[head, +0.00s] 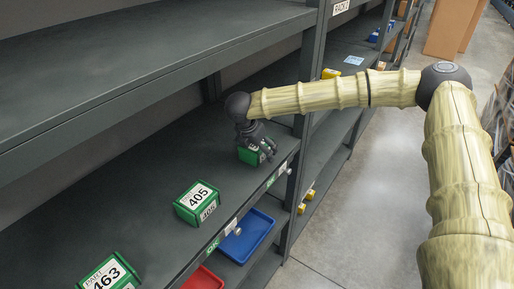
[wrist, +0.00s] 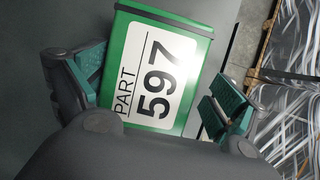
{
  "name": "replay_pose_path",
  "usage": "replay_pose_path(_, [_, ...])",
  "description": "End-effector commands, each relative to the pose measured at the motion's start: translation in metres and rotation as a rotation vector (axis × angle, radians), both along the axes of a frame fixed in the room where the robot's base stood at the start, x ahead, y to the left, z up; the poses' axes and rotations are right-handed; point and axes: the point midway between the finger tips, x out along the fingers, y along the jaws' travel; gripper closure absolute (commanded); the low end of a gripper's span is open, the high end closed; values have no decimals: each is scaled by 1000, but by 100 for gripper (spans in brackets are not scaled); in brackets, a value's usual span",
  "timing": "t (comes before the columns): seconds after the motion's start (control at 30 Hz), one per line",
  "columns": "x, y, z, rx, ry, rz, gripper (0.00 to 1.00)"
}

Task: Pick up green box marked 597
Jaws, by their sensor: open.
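The green box marked 597 (wrist: 187,20) fills the middle of the wrist view, its white label reading PART 597. It stands on a dark grey shelf. In the head view the same box (head: 247,156) is partly hidden by my gripper (head: 260,147), which is over it near the shelf's front edge. In the wrist view my gripper (wrist: 160,95) is open, with one teal-padded finger on the left of the box and one on the right. I cannot tell whether either finger touches the box.
On the same shelf a green box marked 405 (head: 188,215) and one marked 463 (head: 92,285) stand nearer. A rack post (head: 305,120) rises just right of my gripper. An upper shelf (head: 130,60) overhangs. Blue (head: 247,240) and red (head: 203,280) trays sit below.

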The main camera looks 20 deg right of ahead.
Motion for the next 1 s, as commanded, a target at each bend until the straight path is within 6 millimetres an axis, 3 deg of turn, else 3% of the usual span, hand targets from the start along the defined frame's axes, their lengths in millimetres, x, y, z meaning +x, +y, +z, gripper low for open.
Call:
replay_pose_path(0.23, [14, -1, -9, -1, 12, -2, 4])
replay_pose_path(1.0, [15, -1, -15, 0, 13, -3, 4])
